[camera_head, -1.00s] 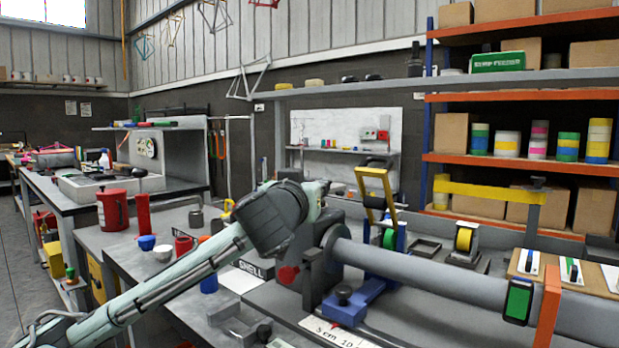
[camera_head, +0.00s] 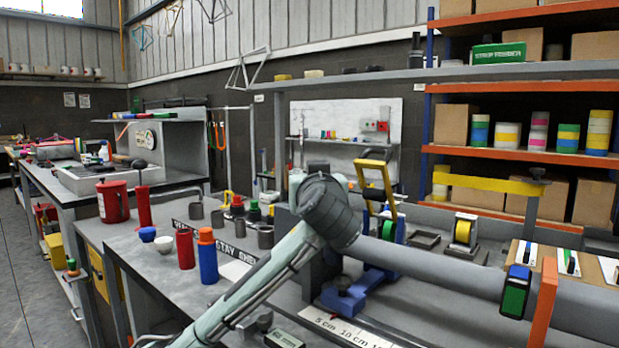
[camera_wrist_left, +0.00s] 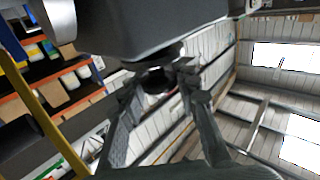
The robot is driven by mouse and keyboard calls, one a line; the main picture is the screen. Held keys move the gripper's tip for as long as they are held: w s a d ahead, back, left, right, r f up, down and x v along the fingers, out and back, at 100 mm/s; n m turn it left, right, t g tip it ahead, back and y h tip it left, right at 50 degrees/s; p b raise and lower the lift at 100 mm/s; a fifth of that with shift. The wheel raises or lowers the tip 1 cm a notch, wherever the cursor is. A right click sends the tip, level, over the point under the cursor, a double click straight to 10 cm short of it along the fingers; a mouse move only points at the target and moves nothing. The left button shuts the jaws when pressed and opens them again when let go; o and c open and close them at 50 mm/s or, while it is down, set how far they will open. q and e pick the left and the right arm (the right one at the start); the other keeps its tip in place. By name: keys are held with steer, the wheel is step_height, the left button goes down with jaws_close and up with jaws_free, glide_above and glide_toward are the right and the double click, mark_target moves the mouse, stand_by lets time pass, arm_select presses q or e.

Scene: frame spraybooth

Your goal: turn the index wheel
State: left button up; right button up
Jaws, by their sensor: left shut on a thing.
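My left arm (camera_head: 265,275) comes in from the lower left in the head view. Its dark wrist (camera_head: 330,212) covers the near end of the grey tube and most of the dark headstock (camera_head: 318,268). The gripper fingers are hidden there. In the left wrist view my left gripper (camera_wrist_left: 158,82) has its fingers on either side of a small dark round knob (camera_wrist_left: 155,80) below a large dark grey body (camera_wrist_left: 150,25). It is shut on this knob, which seems to belong to the index wheel. The wheel's full outline is hidden. My right gripper is not in view.
The grey tube (camera_head: 435,262) runs right past an orange upright (camera_head: 544,305). A yellow-handled clamp (camera_head: 375,172) stands behind the wrist. A blue bottle (camera_head: 208,260), a red cylinder (camera_head: 185,248) and cups stand on the bench to the left.

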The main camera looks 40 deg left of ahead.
arm_select(q)
steer(key=o, duration=1.1)
steer(key=shift+o, duration=0.2)
steer(key=v, duration=1.2)
